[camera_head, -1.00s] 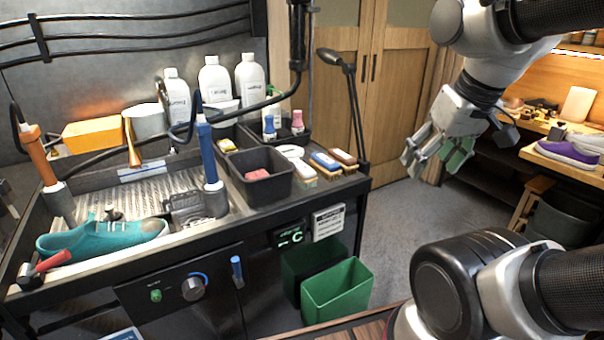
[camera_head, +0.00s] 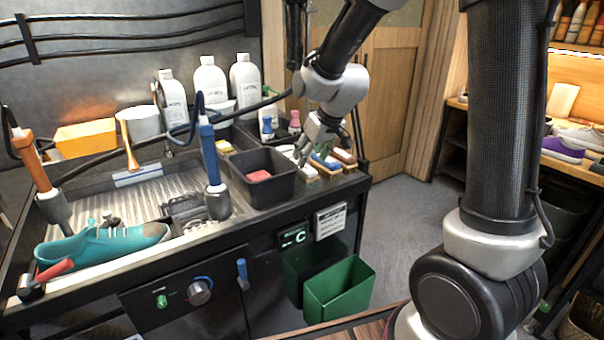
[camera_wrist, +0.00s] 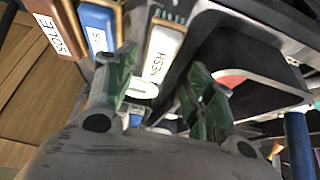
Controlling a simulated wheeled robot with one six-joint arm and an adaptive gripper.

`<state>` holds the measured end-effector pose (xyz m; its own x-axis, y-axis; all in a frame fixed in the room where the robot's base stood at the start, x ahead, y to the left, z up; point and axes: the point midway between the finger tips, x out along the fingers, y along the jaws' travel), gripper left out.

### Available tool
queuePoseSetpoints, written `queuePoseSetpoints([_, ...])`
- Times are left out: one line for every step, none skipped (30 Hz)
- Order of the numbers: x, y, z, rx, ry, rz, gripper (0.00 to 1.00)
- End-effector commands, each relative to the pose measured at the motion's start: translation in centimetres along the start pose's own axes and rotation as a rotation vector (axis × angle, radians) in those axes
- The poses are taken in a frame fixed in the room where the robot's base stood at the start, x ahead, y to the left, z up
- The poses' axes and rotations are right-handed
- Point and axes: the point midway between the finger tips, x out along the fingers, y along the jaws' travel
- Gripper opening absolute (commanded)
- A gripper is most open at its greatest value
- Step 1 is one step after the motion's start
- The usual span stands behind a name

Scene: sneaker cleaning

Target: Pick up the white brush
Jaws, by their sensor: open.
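The white brush (camera_head: 308,174) lies at the right end of the sink counter, partly hidden behind my gripper in the head view. In the wrist view the white brush (camera_wrist: 163,47) shows a label and a row of green bristles at its far end. My gripper (camera_head: 317,152) is over the row of brushes. In the wrist view my gripper (camera_wrist: 160,82) is open, with the green-padded fingers apart and the white brush lying between and beyond them. Nothing is held.
A blue brush (camera_wrist: 97,28) and a brown brush (camera_wrist: 56,28) lie beside the white one. A dark bin (camera_head: 283,190) with a pink sponge (camera_head: 258,176) stands on its other side. Bottles (camera_head: 244,85) stand behind. A teal shoe (camera_head: 100,244) lies at the sink.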

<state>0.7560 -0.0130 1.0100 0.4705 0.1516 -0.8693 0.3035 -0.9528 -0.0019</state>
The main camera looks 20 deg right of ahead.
Motion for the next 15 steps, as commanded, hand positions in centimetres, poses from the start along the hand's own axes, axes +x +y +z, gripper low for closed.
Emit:
queuePoseSetpoints([0.5,-0.2,-0.2,-0.004,0.002,-0.001,0.54])
queuePoseSetpoints([0.8,-0.2,-0.2,-0.005,0.002,-0.002,0.54])
queuePoseSetpoints([1.1,-0.3,-0.3,-0.006,0.002,-0.002,0.54])
queuePoseSetpoints([1.4,-0.3,-0.3,-0.006,0.002,-0.002,0.54])
queuePoseSetpoints([1.8,-0.3,-0.3,-0.007,0.003,-0.002,0.54])
queuePoseSetpoints([2.2,-0.2,-0.3,-0.007,0.002,-0.002,0.54])
queuePoseSetpoints([2.6,-0.2,-0.3,-0.007,0.001,-0.002,0.54])
queuePoseSetpoints([3.0,-0.2,-0.3,-0.007,0.001,-0.002,0.54])
queuePoseSetpoints([3.5,-0.2,-0.3,-0.006,0.001,-0.002,0.54])
queuePoseSetpoints([3.8,-0.2,-0.3,-0.005,0.001,-0.002,0.54])
queuePoseSetpoints([4.2,-0.1,-0.3,-0.005,0.002,-0.002,0.54])
queuePoseSetpoints([4.8,-0.1,-0.3,-0.006,0.001,-0.001,0.54])
queuePoseSetpoints([5.3,0.0,-0.4,-0.006,0.001,-0.001,0.54])
queuePoseSetpoints([5.8,0.0,-0.4,-0.004,0.001,-0.001,0.54])
queuePoseSetpoints([6.5,0.1,-0.4,-0.006,0.000,-0.001,0.54])
